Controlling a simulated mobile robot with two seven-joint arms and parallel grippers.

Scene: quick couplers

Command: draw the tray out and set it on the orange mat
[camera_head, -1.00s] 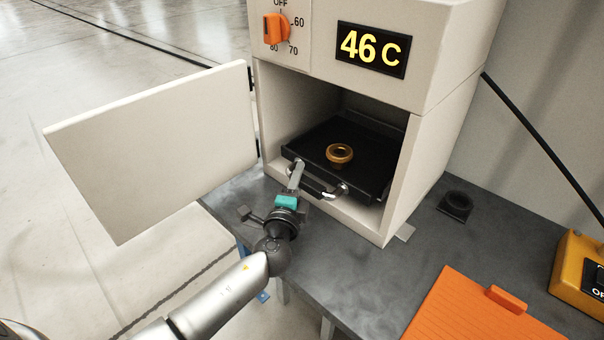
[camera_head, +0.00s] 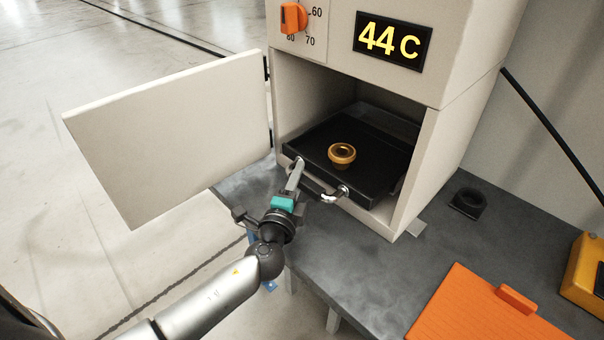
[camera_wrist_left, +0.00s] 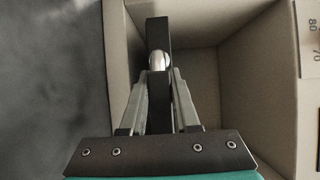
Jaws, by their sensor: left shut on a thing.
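The black tray (camera_head: 372,174) sits in the open chamber of the white oven (camera_head: 412,185), its front edge at the opening. A brass-coloured ring (camera_head: 342,154) lies on the tray. The tray's front handle (camera_head: 325,193) has bright metal ends and a dark bar. My left gripper (camera_head: 296,178) is shut on the handle near its left end. In the left wrist view the two fingers (camera_wrist_left: 159,88) close around the dark bar, and a bright metal post (camera_wrist_left: 158,58) shows just beyond them. My right gripper is not in view.
The oven door (camera_head: 170,135) stands wide open at the left. The orange mat (camera_head: 475,308), with a raised tab, lies at the front right of the grey bench (camera_head: 350,265). A black holder (camera_head: 468,202) and a yellow box (camera_head: 585,280) stand to the right. Bare bench separates oven and mat.

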